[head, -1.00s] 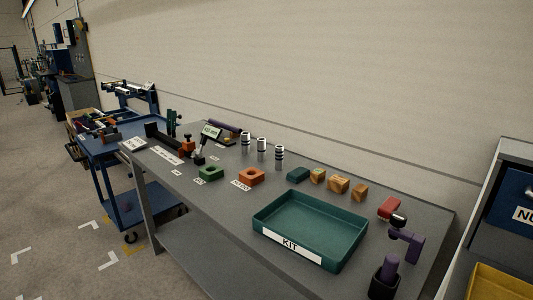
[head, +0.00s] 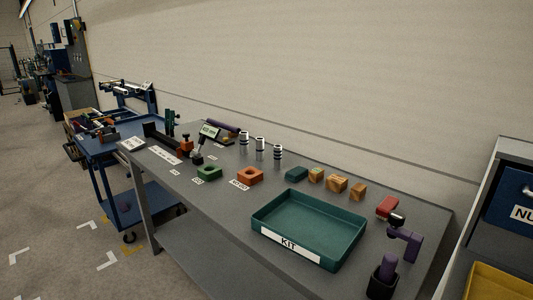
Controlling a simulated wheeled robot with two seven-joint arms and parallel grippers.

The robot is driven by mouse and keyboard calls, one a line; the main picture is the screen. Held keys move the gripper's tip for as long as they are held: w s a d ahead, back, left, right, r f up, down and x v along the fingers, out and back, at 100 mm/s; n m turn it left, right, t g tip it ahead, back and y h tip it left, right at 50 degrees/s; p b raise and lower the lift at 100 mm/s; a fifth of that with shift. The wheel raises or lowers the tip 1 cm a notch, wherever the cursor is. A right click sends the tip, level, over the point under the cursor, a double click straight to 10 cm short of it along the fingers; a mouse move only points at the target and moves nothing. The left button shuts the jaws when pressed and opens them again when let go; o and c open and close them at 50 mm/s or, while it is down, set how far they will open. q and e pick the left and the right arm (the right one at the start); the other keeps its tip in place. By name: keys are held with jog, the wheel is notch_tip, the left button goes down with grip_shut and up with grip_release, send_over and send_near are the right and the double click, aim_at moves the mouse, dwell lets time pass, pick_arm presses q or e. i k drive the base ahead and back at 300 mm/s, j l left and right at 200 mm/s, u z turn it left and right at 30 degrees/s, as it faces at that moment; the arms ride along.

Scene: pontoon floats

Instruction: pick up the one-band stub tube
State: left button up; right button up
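Three short silver tubes with dark bands stand upright in a row at the back of the grey table. The left tube (head: 243,145) seems to have the fewest bands, but the bands are too small to count surely. The middle tube (head: 260,149) and the right tube (head: 277,153) show more dark banding. Nothing touches the tubes. Neither of my grippers is in view.
A green tray marked KIT (head: 290,249) is in front of the tubes. Wooden blocks (head: 336,183) stand right of the tubes. Purple parts (head: 404,242) are at the right end.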

aim_at(260, 148)
jog(key=j+z, duration=0.15)
jog(key=z, duration=0.7)
jog(key=j+z, duration=0.25)
jog(key=j, duration=0.2)
jog(key=k+j+z, duration=0.1)
jog(key=j+z, duration=0.2)
jog(key=j, duration=0.15)
jog(key=k+j+z, duration=0.1)
jog(key=j+z, duration=0.15)
jog(key=j, duration=0.2)
jog(key=k+j+z, duration=0.15)
jog(key=j+z, duration=0.15)
jog(key=j, duration=0.15)
